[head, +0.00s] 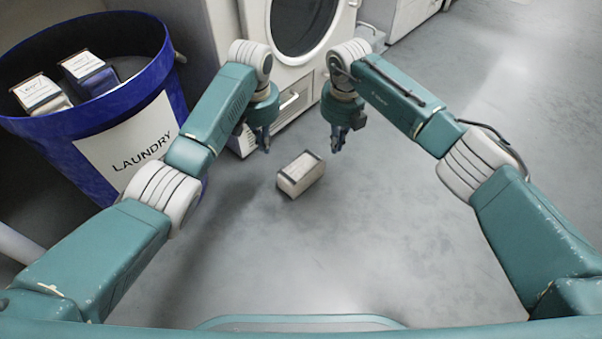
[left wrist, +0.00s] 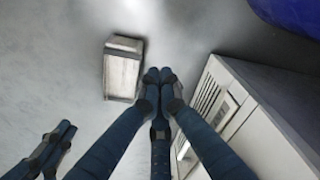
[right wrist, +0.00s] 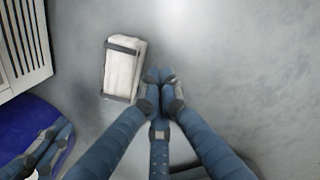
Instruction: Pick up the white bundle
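A white bundle (head: 299,178) with dark bands across its ends lies on the grey floor, below and between my two grippers. It also shows in the left wrist view (left wrist: 121,72) and the right wrist view (right wrist: 121,72), beside the fingertips in each and touched by neither.
A blue laundry bin (head: 150,90) at the left holds a whitish bundle (head: 40,95) and a dark blue bundle (head: 92,75). A white washing machine (head: 298,82) stands behind my grippers. The floor around the bundle and to the right is clear.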

